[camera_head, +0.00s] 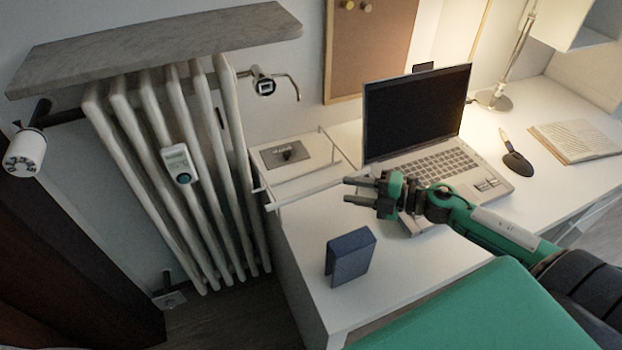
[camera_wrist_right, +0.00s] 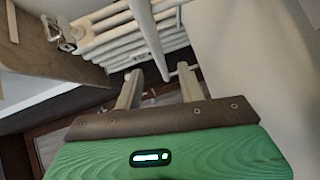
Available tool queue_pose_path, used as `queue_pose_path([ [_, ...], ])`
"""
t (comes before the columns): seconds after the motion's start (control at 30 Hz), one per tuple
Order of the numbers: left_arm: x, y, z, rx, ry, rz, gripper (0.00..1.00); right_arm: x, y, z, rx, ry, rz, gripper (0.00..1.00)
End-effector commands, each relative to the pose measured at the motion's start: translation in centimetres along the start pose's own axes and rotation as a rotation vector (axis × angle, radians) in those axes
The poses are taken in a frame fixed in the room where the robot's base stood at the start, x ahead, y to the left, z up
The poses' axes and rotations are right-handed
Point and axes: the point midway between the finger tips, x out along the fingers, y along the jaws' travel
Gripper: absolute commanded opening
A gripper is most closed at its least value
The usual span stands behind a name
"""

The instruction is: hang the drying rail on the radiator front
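The white drying rail (camera_head: 312,193) is at the desk's left side in the head view, with one end past the desk edge, near the radiator. Whether it rests on the desk or is slightly above it is unclear. The white ribbed radiator (camera_head: 165,150) stands left of the desk, with a small meter (camera_head: 178,163) on its front. My right gripper (camera_head: 352,190) is at the rail's right end, fingers apart. In the right wrist view a white bar of the rail (camera_wrist_right: 150,40) ends between the open fingertips (camera_wrist_right: 158,82); no finger visibly clamps it. My left gripper is out of view.
An open laptop (camera_head: 415,115) stands behind my right gripper. A blue upright block (camera_head: 350,257) stands near the desk's front edge.

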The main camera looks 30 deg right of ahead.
Motion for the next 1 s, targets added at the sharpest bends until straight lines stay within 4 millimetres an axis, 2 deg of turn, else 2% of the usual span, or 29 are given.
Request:
queue_pose_path([
  [0.47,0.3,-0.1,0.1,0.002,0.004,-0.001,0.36,2.8,0.2,0.1,-0.002,0.001,0.002,0.40],
  [0.73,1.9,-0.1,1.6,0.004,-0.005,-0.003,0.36,5.8,0.3,0.2,-0.001,0.000,0.001,0.40],
  [1.0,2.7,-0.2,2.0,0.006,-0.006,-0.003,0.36,6.8,0.1,0.2,-0.002,0.001,-0.001,0.40],
])
